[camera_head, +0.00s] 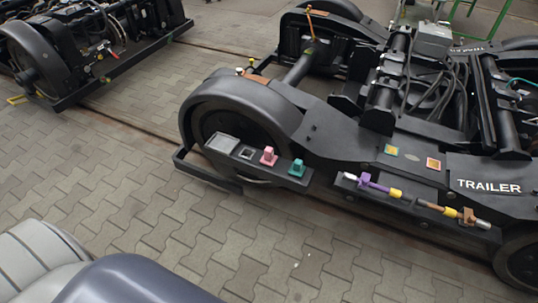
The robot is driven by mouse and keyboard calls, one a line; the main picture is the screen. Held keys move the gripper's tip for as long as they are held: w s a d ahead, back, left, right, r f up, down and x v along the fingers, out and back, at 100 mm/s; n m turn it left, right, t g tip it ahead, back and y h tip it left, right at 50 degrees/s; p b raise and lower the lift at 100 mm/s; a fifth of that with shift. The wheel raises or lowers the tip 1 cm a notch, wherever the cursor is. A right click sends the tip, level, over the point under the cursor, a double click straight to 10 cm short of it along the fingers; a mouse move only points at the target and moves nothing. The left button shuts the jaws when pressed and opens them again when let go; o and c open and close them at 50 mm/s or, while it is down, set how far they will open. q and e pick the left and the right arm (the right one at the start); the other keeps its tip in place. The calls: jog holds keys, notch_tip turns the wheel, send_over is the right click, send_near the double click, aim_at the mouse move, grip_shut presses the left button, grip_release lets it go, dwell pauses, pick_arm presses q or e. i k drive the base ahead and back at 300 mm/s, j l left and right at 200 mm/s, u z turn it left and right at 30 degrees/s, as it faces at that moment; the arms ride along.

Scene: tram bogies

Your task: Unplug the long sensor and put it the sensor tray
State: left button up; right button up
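Sensor-like rods lie along the side of the bogie marked TRAILER. The left one (375,186) has a silver tip, a purple body and a yellow end. The right one (448,212) shows brown, yellow and silver parts and looks somewhat longer. I cannot tell for sure which is the long sensor. A dark shelf (257,163) on the bogie's left side bears a shallow grey square tray (222,143), a smaller dark square socket (247,153), a pink block (269,157) and a teal block (297,168). Which is the sensor tray is unclear. Neither gripper is in view.
Another bogie (75,45) stands at the upper left. The paved floor (130,180) between is clear.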

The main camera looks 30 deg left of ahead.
aim_at(268, 154)
jog(key=i+u, duration=0.35)
jog(key=i, duration=0.35)
jog(key=i+l+u, duration=0.15)
jog(key=i+u, duration=0.15)
jog(key=i, duration=0.35)
